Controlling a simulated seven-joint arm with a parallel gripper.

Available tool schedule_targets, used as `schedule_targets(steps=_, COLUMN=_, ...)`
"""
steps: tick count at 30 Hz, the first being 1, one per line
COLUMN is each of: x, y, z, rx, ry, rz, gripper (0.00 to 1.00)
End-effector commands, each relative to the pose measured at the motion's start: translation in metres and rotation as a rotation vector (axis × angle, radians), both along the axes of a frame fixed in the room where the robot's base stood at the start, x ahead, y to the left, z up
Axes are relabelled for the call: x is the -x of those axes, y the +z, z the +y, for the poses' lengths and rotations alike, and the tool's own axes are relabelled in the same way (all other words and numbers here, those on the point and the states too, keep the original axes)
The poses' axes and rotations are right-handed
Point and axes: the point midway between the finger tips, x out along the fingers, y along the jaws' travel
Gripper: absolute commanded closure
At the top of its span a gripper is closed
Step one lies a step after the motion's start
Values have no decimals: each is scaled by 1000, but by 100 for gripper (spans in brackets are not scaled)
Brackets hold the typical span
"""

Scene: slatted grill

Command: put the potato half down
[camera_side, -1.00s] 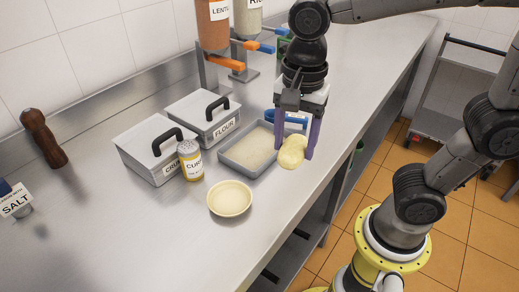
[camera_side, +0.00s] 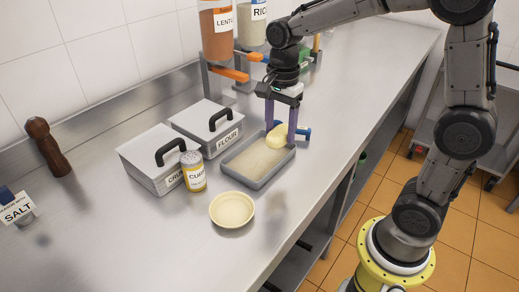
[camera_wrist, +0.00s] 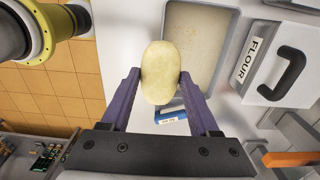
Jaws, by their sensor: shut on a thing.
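My gripper (camera_side: 281,132) has purple fingers and is shut on the pale yellow potato half (camera_side: 277,136). In the side view the potato half is over the far right part of a shallow grey tray (camera_side: 232,176) with a pale layer in it. Whether it touches the tray cannot be told. In the wrist view the potato half (camera_wrist: 160,73) is between the fingertips (camera_wrist: 157,82), with the tray (camera_wrist: 232,62) behind it, and covers part of the tray's edge.
A cream bowl (camera_side: 232,210) stands in front of the tray. A blue-handled object (camera_side: 304,132) lies by the gripper.

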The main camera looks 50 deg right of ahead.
Motion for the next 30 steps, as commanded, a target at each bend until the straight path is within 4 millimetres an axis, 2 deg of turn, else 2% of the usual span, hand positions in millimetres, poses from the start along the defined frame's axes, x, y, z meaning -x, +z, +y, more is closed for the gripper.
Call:
schedule_targets(steps=2, x=-19, y=-10, z=-1, rx=0, ry=0, rz=2, gripper=98)
schedule_targets(steps=6, x=-38, y=-35, z=-2, rx=0, ry=0, rz=2, gripper=98)
schedule_targets(steps=10, x=-50, y=-50, z=-2, rx=0, ry=0, rz=0, gripper=98)
schedule_targets(steps=16, x=-60, y=-61, z=-3, rx=0, ry=0, rz=0, gripper=98)
schedule_targets(steps=24, x=-64, y=-94, z=-3, rx=0, ry=0, rz=-1, gripper=98)
schedule_targets(steps=30, x=-64, y=-96, z=-3, rx=0, ry=0, rz=-2, gripper=98)
